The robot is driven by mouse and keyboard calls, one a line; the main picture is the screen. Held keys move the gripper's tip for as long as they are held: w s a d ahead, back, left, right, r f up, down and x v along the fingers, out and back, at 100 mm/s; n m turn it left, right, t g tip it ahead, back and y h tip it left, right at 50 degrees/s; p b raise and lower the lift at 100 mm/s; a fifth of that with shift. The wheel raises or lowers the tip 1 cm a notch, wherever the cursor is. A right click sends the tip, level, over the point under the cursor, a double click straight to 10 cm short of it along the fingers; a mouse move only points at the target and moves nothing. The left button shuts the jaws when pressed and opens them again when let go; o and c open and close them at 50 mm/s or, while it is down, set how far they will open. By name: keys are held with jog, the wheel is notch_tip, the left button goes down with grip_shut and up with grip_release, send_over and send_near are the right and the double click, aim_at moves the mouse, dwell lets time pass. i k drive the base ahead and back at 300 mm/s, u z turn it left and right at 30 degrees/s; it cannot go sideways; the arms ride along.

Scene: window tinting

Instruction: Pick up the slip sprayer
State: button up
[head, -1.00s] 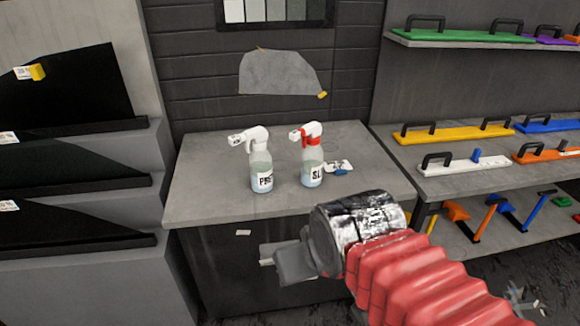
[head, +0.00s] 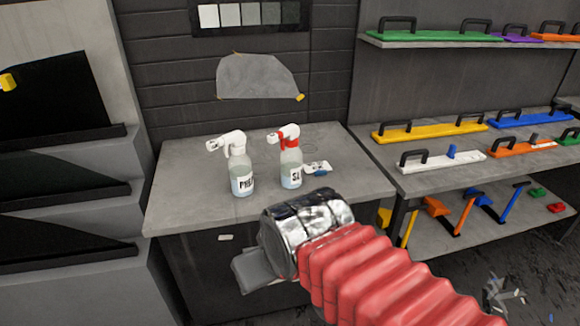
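The slip sprayer (head: 290,169) is a clear bottle with pale blue liquid, a label reading "SL" and a red and white trigger head. It stands upright on the grey table (head: 190,207). A second sprayer (head: 241,174) with an all-white head and a label that seems to start "PRE" stands to its left. My gripper (head: 250,272) is below and in front of the table top, lower than both bottles and apart from them. Its grey fingers point left, partly hidden by the silver wrist, so its opening does not show.
A small white and blue item (head: 317,168) lies just right of the slip sprayer. Shelves with coloured handled tools, such as a yellow one (head: 430,131), are at right. Dark film sheets (head: 60,100) stand on stepped ledges at left. The table's front left is clear.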

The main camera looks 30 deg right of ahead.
aim_at(291, 160)
jog(key=z, duration=0.05)
jog(key=i, duration=1)
jog(key=u, duration=0.05)
